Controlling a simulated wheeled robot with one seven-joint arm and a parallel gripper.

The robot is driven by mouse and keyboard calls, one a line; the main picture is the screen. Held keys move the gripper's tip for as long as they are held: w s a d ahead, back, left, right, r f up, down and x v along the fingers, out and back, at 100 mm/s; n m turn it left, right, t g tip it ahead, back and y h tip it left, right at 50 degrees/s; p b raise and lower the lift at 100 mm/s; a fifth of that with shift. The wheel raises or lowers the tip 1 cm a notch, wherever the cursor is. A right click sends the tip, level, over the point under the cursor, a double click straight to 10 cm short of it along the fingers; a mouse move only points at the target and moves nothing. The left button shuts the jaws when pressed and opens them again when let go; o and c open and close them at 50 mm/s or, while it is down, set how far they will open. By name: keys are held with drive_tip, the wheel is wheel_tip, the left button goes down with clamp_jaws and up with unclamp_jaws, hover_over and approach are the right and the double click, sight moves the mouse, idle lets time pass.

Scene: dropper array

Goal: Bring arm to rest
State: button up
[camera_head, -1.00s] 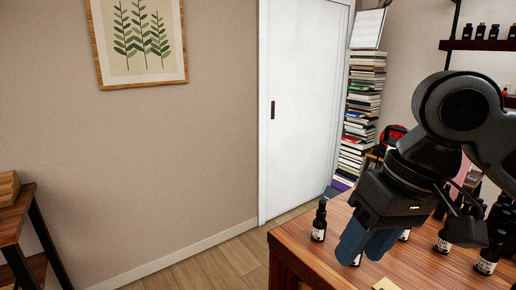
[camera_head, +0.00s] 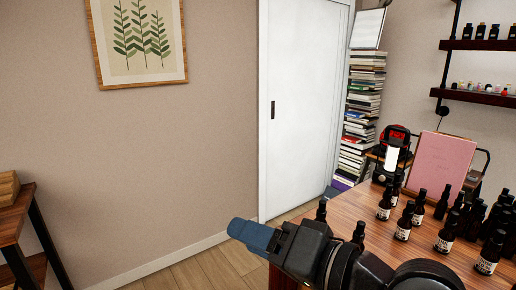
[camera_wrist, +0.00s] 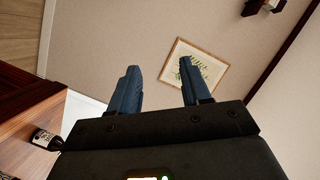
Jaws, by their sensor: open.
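My gripper (camera_head: 245,234) is at the lower middle of the head view, level and pointing left, past the near-left edge of the wooden table (camera_head: 345,208). In the wrist view my gripper (camera_wrist: 157,88) shows two blue fingers apart with only wall and a framed picture (camera_wrist: 194,68) beyond them. It is open and empty. In the wrist view a bottle (camera_wrist: 46,140) shows at the left.
Several dropper bottles (camera_head: 446,232) crowd the right of the table. A pink board (camera_head: 440,165) stands behind them. A book stack (camera_head: 362,120) and a white door (camera_head: 305,100) are at the back. A small table (camera_head: 20,225) is at the left. The space left of my gripper is free.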

drive_tip(key=s+d+f+m+t+h, duration=0.55)
drive_tip(key=s+d+f+h, duration=0.5)
drive_tip(key=s+f, duration=0.45)
drive_tip(key=s+d+n, duration=0.2)
drive_tip(key=s+d, duration=0.1)
drive_tip(key=s, duration=0.3)
drive_tip(key=s+d+n+h, duration=0.1)
drive_tip(key=s+d+n, duration=0.1)
drive_tip(key=s+d, duration=0.2)
drive_tip(key=s+d+n+h, duration=0.1)
drive_tip(key=s+d, duration=0.3)
drive_tip(key=s, duration=0.6)
drive_tip(key=shift+s+d+n+g, duration=0.2)
drive_tip(key=shift+n+g, duration=0.15)
drive_tip(key=shift+n, duration=0.3)
